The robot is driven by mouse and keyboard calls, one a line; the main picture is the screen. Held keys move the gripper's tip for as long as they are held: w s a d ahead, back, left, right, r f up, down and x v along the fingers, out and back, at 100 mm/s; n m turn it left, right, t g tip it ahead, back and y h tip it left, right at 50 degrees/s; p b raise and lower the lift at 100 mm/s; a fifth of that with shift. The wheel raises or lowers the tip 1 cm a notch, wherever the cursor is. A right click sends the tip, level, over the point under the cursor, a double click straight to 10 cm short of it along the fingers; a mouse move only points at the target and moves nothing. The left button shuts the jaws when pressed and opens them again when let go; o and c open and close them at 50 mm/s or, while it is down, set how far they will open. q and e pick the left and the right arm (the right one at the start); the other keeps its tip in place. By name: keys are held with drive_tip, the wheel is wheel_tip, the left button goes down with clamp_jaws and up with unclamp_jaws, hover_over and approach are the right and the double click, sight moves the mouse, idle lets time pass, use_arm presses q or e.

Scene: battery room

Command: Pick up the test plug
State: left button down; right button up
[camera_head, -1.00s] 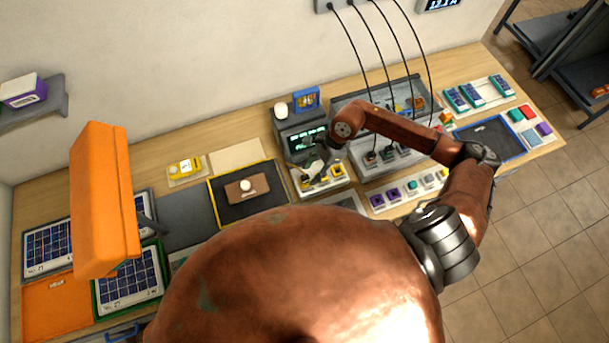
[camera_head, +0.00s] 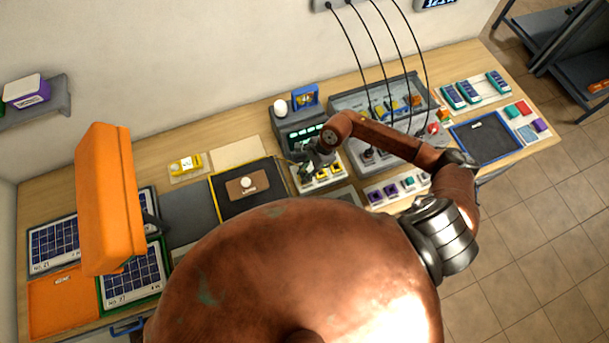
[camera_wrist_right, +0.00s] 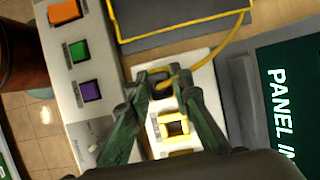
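The test plug appears to be the small dark piece (camera_wrist_right: 160,88) with a yellow cable, in the right wrist view. It sits at the upper end of a white block (camera_wrist_right: 150,135) that also bears a yellow square frame (camera_wrist_right: 174,127). My right gripper (camera_wrist_right: 160,80) has its two green fingers on either side of the plug. Whether the fingertips press on it cannot be told. In the head view my right gripper (camera_head: 304,158) is over the white block (camera_head: 318,182) in front of the grey meter, and the plug is hidden. My left gripper is not in view.
A grey meter with a green display (camera_head: 304,134) stands just behind the gripper. A panel with hanging black cables (camera_head: 372,100) stands to the right.

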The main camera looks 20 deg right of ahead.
clamp_jaws()
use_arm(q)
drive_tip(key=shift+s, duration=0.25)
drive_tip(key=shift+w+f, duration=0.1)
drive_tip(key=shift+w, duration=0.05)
use_arm(e)
drive_tip(key=shift+r, duration=0.15)
